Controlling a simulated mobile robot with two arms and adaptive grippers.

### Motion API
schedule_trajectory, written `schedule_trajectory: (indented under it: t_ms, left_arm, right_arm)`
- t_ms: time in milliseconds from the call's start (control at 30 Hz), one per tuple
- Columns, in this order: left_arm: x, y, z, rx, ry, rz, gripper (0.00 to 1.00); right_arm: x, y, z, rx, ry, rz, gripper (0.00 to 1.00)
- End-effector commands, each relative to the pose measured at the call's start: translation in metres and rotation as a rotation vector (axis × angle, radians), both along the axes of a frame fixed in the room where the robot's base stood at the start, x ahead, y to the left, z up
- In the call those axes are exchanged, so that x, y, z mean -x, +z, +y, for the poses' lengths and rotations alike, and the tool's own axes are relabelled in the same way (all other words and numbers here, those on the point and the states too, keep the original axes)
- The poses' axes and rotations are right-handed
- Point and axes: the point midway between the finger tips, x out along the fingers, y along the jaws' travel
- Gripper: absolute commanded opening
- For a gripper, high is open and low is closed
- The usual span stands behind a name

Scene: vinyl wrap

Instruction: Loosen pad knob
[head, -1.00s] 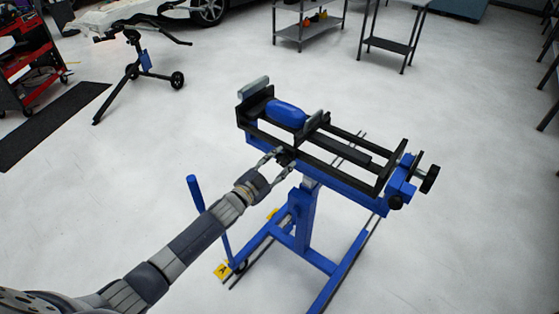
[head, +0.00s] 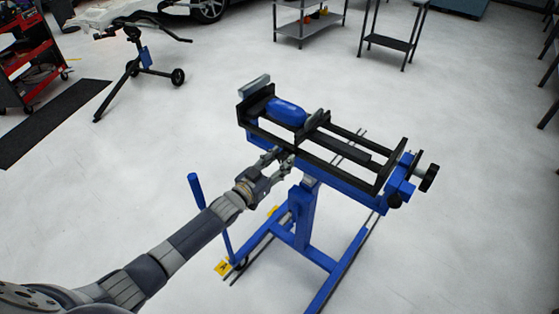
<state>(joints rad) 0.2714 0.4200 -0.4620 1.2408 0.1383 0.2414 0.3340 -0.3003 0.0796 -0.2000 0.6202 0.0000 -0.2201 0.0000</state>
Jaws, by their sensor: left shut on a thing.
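A blue stand with a black frame (head: 345,177) on top stands in the middle of the head view. A blue pad (head: 286,112) lies in the far left end of the frame. The pad knob (head: 288,153), small and dark, is on the near side of the frame, below the blue pad. It is mostly hidden by my fingers. My left gripper (head: 282,161) reaches in from the lower left and is shut on the pad knob. My right gripper is not in view.
A larger black knob (head: 429,178) sticks out at the right end of the stand. A blue upright handle (head: 208,215) rises from the base beside my left forearm. A wheeled black stand (head: 140,65) and metal shelves (head: 310,22) are farther back.

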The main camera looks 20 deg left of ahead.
Motion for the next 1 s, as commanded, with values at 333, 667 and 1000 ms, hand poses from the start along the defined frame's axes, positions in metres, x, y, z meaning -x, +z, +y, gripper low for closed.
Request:
schedule_trajectory:
  t_ms: [333,667,1000]
  left_arm:
    - [0.000,-0.001,0.000,0.003,0.000,0.003,0.15]
    - [0.000,-0.001,0.000,0.002,0.000,0.002,0.59]
    - [0.016,-0.001,0.006,0.002,0.000,0.003,0.59]
  right_arm:
    - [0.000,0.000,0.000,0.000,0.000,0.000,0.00]
    - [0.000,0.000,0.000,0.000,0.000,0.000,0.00]
    - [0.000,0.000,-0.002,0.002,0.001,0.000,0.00]
